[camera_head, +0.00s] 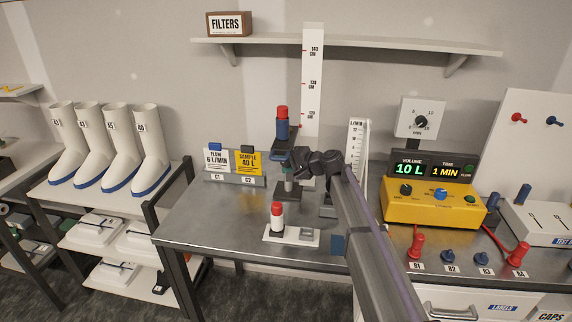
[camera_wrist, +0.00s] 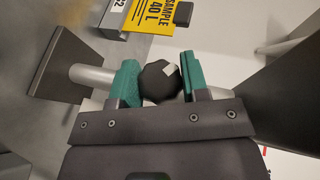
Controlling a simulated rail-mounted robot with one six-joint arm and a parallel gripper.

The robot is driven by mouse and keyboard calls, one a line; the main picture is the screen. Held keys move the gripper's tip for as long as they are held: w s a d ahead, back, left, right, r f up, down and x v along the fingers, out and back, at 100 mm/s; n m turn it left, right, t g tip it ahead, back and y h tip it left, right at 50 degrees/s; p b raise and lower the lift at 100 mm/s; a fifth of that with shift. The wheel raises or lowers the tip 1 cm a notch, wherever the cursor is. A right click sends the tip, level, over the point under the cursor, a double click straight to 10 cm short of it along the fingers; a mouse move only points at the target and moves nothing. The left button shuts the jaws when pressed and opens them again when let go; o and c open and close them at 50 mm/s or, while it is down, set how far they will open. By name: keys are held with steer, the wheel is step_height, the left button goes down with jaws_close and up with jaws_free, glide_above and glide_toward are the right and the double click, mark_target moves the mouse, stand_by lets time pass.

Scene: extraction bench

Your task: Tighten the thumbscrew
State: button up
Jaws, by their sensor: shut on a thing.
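The thumbscrew (camera_wrist: 158,84) is a dark faceted knob with a pale mark on its face. In the wrist view it sits between the two green finger pads of my gripper (camera_wrist: 163,78), which is shut on it. The mark points toward the upper right. A grey metal post (camera_wrist: 88,74) runs behind the left pad to a dark square plate. In the head view my gripper (camera_head: 288,172) is at the stand, below a blue cylinder with a red cap (camera_head: 282,122). My gripper and wrist hide the thumbscrew there.
A red-and-white bottle (camera_head: 277,216) stands on a white plate (camera_head: 306,237) in front. A card holder (camera_head: 236,180) with two cards is left of the stand. A tall white scale (camera_head: 312,60) rises behind. A yellow control box (camera_head: 430,205) stands right. The bench's left part is clear.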

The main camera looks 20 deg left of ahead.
steer(key=shift+f+b, duration=0.2)
steer(key=shift+b, duration=0.1)
steer(key=m+y+b, duration=0.1)
steer(key=y+b, duration=0.2)
steer(key=b, duration=0.2)
steer(key=shift+f, duration=0.2)
steer(key=m+t+y+b, duration=0.1)
steer(key=y+b, duration=0.1)
steer(key=shift+r+b, duration=0.1)
steer(key=shift+b, duration=0.2)
steer(key=shift+r+m+y+b, duration=0.25)
steer(key=shift+m+y+b, duration=0.25)
steer(key=shift+y+b, duration=0.5)
steer(key=o, duration=0.9)
